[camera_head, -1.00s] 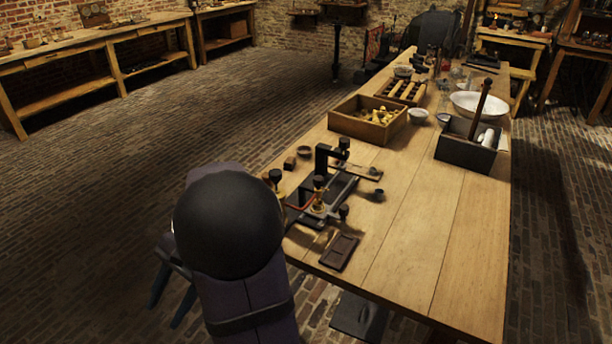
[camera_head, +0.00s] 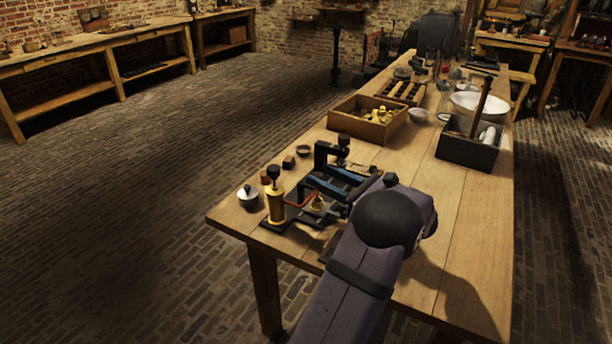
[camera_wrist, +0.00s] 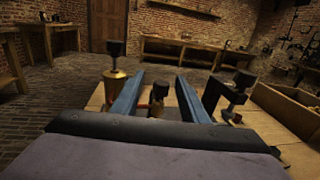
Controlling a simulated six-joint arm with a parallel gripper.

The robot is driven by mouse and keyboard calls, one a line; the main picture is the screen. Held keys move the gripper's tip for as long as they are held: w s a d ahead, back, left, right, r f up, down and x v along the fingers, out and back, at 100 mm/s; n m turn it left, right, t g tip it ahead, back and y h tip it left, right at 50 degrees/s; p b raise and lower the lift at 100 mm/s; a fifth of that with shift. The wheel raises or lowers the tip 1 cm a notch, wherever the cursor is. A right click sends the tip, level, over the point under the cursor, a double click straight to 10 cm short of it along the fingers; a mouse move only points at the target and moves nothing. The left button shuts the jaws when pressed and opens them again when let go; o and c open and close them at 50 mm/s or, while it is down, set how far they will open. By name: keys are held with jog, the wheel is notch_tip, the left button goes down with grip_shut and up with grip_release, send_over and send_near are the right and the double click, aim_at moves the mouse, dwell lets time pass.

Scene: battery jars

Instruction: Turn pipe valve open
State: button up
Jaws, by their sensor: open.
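A small brass valve with a black knob (camera_wrist: 158,92) stands between and beyond my two fingers in the wrist view. In the head view its brass body (camera_head: 318,202) sits on a dark base, with a copper pipe (camera_head: 300,201) running to a taller brass cylinder (camera_head: 276,203) with a black knob. That cylinder also shows left of my fingers in the wrist view (camera_wrist: 115,92). My gripper (camera_head: 319,175) is open and empty, its two blue fingers reaching over the apparatus. I cannot tell whether the fingers touch anything.
A black clamp stand (camera_head: 322,153) rises close behind my fingers. A lidded pot (camera_head: 248,198) stands near the table's left corner. A wooden crate (camera_head: 345,125) with brass pieces and a dark box (camera_head: 462,152) stand farther back.

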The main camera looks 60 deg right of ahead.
aim_at(314, 174)
jog(key=shift+s+d+f+m, duration=0.15)
jog(key=shift+s+f+m, duration=0.15)
jog(key=shift+f, duration=0.25)
jog(key=shift+w+d+p, duration=0.1)
jog(key=shift+w+d, duration=0.15)
jog(key=shift+w, duration=0.95)
jog(key=shift+w+d+p, duration=0.1)
jog(key=shift+w+d, duration=0.1)
jog(key=shift+w, duration=1.05)
jog(key=shift+w+d+p, duration=0.1)
jog(key=shift+w+d, duration=0.15)
jog(key=shift+w, duration=0.95)
jog(key=shift+h, duration=0.3)
grip_shut()
